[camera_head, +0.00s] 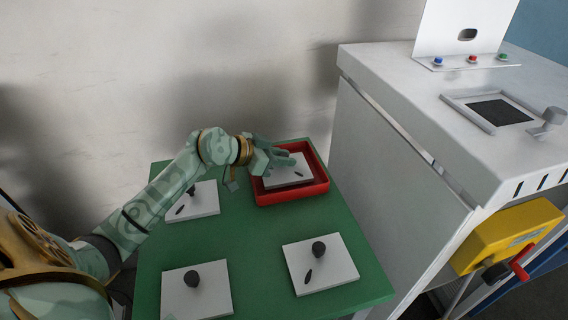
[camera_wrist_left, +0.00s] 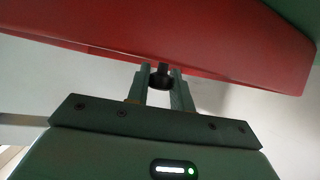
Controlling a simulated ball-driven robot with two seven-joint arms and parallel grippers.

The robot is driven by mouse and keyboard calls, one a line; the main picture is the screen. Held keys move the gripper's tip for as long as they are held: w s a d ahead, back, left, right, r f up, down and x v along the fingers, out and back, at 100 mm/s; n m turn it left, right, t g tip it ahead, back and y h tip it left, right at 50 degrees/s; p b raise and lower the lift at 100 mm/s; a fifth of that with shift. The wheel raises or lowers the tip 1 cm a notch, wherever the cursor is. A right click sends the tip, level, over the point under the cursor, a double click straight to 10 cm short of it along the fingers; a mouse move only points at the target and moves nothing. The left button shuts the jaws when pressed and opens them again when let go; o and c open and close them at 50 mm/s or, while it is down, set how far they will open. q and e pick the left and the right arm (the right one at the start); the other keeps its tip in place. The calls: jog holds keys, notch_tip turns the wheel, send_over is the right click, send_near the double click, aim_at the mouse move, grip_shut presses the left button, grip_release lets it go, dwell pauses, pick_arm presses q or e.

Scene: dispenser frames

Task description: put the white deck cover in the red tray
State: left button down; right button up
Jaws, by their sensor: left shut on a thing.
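A white square cover plate (camera_head: 288,177) with a dark slot lies within the walls of the red tray (camera_head: 294,195); I cannot tell whether it rests on the tray floor. My left gripper (camera_head: 284,160) is over it and hides its knob in the head view. In the left wrist view my left gripper (camera_wrist_left: 160,84) is shut on the dark knob (camera_wrist_left: 160,73), with the white plate (camera_wrist_left: 235,98) beneath and the tray's red wall (camera_wrist_left: 170,35) beyond. My right gripper is not in view.
Three similar white plates with dark knobs lie on the green table (camera_head: 245,248): back left (camera_head: 205,205), front left (camera_head: 205,305) and front right (camera_head: 335,272). A white machine (camera_head: 400,150) with a yellow box (camera_head: 508,235) stands at right. The table's middle is clear.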

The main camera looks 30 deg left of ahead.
pick_arm(q)
jog(key=shift+f, duration=0.35)
jog(key=c, duration=1.2)
grip_release()
jog(key=shift+f, duration=0.1)
jog(key=shift+c, duration=0.2)
jog(key=p+v, duration=0.4)
jog(key=v, duration=0.6)
jog(key=shift+s+r, duration=0.3)
jog(key=shift+s+a+r, duration=0.25)
jog(key=shift+s+a, duration=0.1)
jog(key=shift+s, duration=0.2)
